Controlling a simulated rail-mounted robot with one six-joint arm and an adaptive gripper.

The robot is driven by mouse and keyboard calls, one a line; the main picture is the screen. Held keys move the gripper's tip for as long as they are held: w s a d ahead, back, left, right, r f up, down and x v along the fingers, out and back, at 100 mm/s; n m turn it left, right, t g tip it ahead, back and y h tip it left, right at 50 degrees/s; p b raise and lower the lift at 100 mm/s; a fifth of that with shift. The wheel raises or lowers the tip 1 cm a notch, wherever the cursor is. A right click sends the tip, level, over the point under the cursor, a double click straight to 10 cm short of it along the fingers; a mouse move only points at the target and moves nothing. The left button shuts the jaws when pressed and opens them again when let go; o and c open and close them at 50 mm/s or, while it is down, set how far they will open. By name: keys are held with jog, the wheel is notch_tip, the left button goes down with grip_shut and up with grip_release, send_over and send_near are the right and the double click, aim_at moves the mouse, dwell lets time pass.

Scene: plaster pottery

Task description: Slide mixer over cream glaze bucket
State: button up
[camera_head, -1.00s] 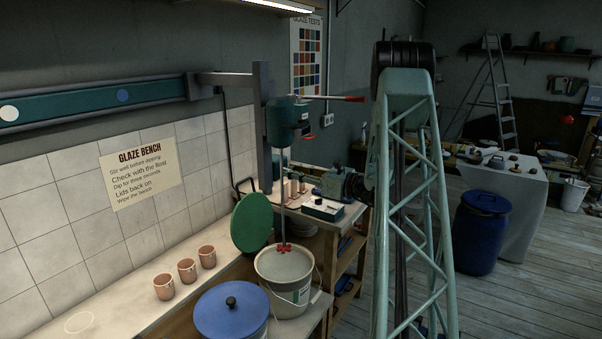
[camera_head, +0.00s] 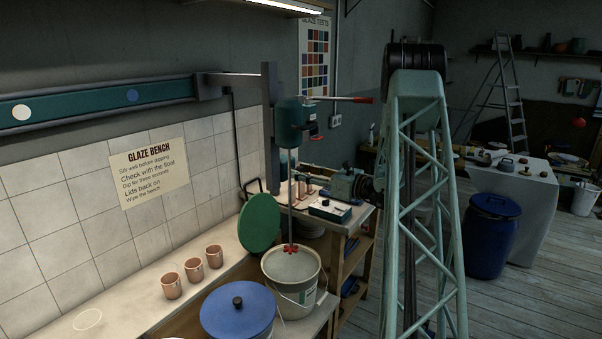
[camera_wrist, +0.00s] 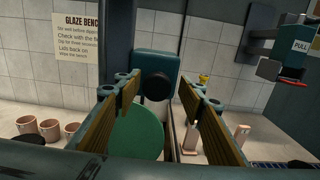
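The teal mixer (camera_head: 290,122) hangs from a carriage at the right end of the wall rail (camera_head: 100,102), with a red-tipped lever (camera_head: 362,100) pointing right. Its shaft runs down to a red paddle (camera_head: 290,249), which shows within the mouth of the pale bucket (camera_head: 295,298); I cannot tell its exact height. The bucket stands open with light glaze inside. My gripper (camera_wrist: 155,92) is open and empty in the wrist view. A teal housing with a round black part (camera_wrist: 157,85) shows between and beyond its fingers. The bucket is not visible there.
A blue-lidded bucket (camera_head: 238,310) stands left of the pale one. A green lid (camera_head: 259,222) leans behind, and pink cups (camera_head: 194,269) stand on the bench. A teal body marked PULL (camera_wrist: 296,52) is at the wrist view's right. A shelf unit (camera_head: 352,262) stands right of the bucket.

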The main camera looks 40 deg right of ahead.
jog(key=s+d, duration=0.2)
jog(key=s, duration=0.9)
jog(key=shift+s+d, duration=0.15)
jog(key=shift+s, duration=0.15)
dwell(0.5)
